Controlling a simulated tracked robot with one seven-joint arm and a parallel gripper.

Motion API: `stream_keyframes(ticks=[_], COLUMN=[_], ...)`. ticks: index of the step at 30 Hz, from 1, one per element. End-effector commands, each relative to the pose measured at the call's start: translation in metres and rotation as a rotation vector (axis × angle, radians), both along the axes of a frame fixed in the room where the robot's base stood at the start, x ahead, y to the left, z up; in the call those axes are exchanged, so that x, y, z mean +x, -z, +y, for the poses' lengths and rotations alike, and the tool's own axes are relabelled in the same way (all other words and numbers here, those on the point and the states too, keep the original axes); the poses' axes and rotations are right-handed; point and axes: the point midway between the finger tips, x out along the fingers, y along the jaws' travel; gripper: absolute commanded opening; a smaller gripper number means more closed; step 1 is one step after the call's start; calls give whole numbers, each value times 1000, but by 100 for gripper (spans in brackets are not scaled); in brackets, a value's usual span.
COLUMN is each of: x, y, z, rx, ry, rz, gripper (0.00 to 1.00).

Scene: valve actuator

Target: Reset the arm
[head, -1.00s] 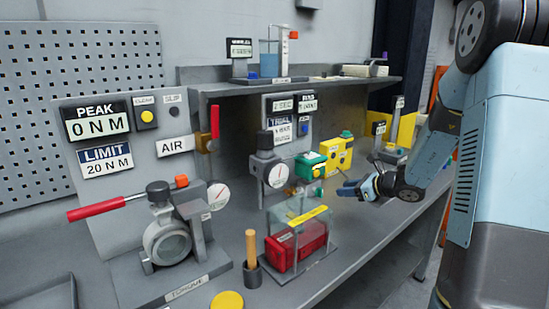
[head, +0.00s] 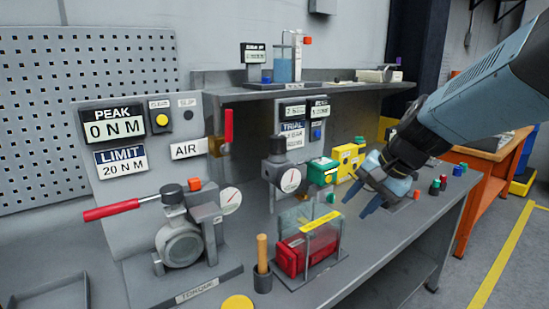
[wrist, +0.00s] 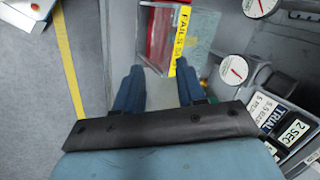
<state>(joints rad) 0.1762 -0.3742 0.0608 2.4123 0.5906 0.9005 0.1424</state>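My arm reaches in from the upper right in the head view. My gripper (head: 357,207) is above the right part of the bench, right of the clear-covered box with a red block inside (head: 302,254). Its blue fingers are spread apart, with nothing visible between them. In the wrist view my gripper (wrist: 158,72) points toward the yellow-labelled clear cover (wrist: 180,42) and the red block (wrist: 160,30). Whether the fingers touch anything there I cannot tell, but in the head view they look clear of the box.
The torque rig with a red-handled lever (head: 112,209) stands at left. A green box (head: 322,171) and yellow box (head: 347,160) sit behind the gripper. A wooden-handled tool (head: 262,254) stands at front. A shelf (head: 300,91) overhangs the back. Open floor (head: 500,260) lies at right.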

Motion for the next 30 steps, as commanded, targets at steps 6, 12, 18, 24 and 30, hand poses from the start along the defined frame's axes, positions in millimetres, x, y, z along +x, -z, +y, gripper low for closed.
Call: stream_keyframes(ticks=[6,12,18,24,30], x=[-49,-84,-101,-103,-103], y=[-17,-29,-36,-37,-37], z=[-16,-37,-50,-53,-53], rx=[-253,-465,-587,-612,-610], ry=[-203,-351,-425,-441,-439], rz=[-123,-216,-265,-273,-272], gripper=[39,39,39,39,39])
